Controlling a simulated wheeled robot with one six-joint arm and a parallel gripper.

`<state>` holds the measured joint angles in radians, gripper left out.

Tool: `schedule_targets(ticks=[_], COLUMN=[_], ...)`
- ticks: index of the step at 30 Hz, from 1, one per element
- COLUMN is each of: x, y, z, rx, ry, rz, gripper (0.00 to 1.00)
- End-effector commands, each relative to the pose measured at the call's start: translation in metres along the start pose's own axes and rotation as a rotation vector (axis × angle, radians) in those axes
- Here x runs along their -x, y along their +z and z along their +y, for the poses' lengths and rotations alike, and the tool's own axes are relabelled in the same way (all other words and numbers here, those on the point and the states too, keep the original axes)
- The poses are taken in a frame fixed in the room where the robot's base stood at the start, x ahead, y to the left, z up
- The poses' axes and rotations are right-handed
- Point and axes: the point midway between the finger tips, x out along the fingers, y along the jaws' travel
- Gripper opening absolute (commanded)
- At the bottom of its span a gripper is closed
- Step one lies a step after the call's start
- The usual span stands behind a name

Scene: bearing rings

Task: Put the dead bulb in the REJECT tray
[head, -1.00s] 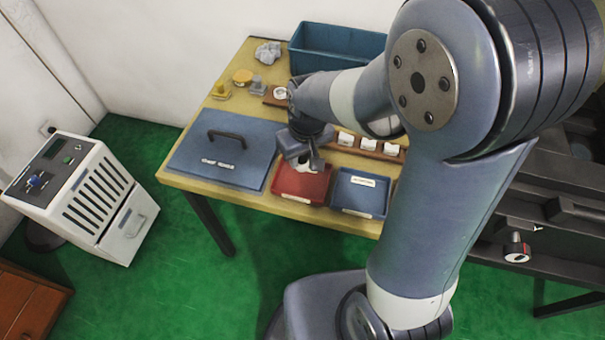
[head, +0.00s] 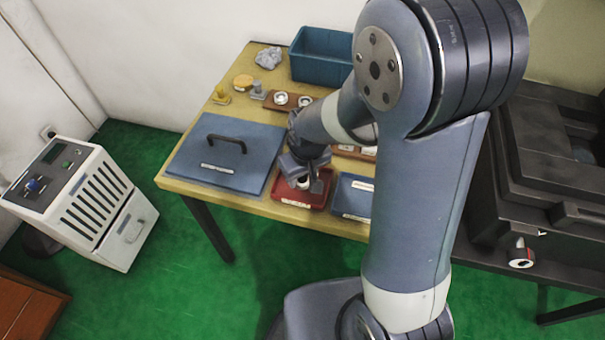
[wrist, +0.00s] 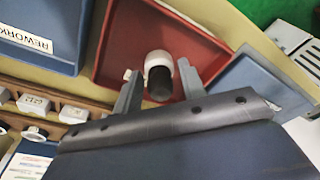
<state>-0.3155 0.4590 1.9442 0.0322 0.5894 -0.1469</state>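A small white, round piece with a dark end (wrist: 158,75) sits between the two fingers of my gripper (wrist: 160,85) in the wrist view. I cannot tell whether it is the dead bulb. In the head view my gripper (head: 304,176) points down into the red tray (head: 284,195), with the white piece low between its fingers. The red tray (wrist: 112,50) lies behind the piece in the wrist view. The tray's label is too small to read. The fingers stand close on either side of the piece, but whether they press on it is unclear.
A blue tray marked REWORK (wrist: 68,52) stands beside the red tray. A blue lidded box (head: 200,170) with a black handle is on the other side. Wooden holders with white pieces (head: 283,98) and a deep teal bin (head: 322,70) are farther back.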

Motion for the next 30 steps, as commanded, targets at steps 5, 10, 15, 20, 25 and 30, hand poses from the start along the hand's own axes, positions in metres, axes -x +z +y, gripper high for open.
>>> schedule_targets(ticks=[5, 10, 15, 20, 25, 30], x=[0.000, 0.000, 0.008, 0.034, 0.070, 0.101], y=[0.000, 0.000, -0.001, -0.002, -0.002, -0.001], z=[0.000, 0.000, 0.000, 0.000, 0.000, 0.000], rx=[0.000, 0.000, 0.000, 0.000, 0.000, 0.000], ry=[0.000, 0.000, 0.000, 0.001, 0.001, 0.001], rz=[0.000, 0.000, 0.002, 0.005, 0.006, 0.004], gripper=[0.52, 0.52, 0.52, 0.52, 0.52, 0.52])
